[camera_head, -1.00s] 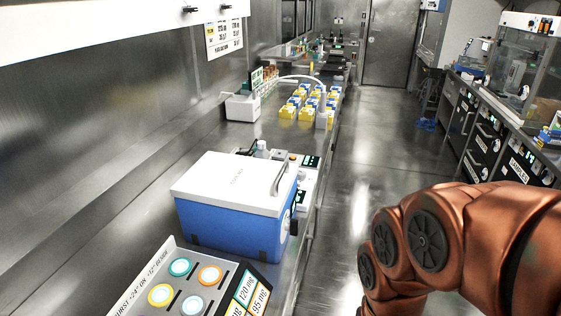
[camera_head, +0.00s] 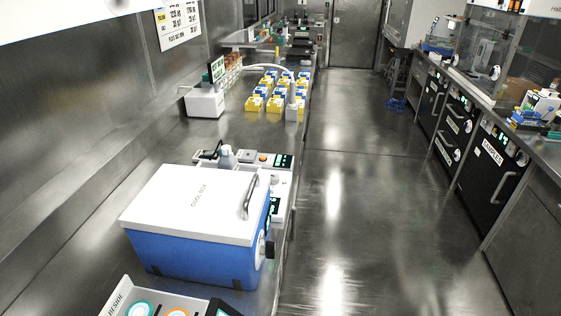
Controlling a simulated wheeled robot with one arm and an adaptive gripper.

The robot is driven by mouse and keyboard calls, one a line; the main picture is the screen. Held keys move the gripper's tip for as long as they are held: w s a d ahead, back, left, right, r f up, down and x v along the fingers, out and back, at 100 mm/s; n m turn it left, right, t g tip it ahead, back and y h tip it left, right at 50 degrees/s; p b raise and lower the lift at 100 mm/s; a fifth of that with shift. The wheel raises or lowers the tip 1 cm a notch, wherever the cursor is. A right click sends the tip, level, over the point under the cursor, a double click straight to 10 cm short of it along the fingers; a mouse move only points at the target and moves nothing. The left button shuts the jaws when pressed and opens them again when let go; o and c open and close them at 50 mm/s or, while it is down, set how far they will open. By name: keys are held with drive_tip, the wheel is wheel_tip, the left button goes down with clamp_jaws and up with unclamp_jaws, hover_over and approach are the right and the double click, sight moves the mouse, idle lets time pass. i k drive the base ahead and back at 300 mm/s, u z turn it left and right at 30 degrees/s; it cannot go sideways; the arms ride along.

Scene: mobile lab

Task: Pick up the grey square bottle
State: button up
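A small grey bottle (camera_head: 227,158) stands behind the cool box, on or beside a white device with a lit display. Only its upper part shows, and I cannot tell whether its body is square. A pale grey block-like item (camera_head: 292,112) stands at the front right of the yellow and blue boxes; it is too small to identify. My gripper is not in view, and no part of my arm shows now.
A blue cool box (camera_head: 190,255) with a white lid stands near on the left bench. Farther along are a white device (camera_head: 205,102) and several yellow and blue boxes (camera_head: 254,103). The floor aisle (camera_head: 350,190) is clear. A right-hand counter (camera_head: 480,110) holds equipment.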

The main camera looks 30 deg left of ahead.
sight(228, 160)
drive_tip(key=z, duration=0.05)
drive_tip(key=i, duration=1.15)
drive_tip(key=u, duration=3.2)
drive_tip(key=i, duration=0.5)
drive_tip(key=z, duration=0.05)
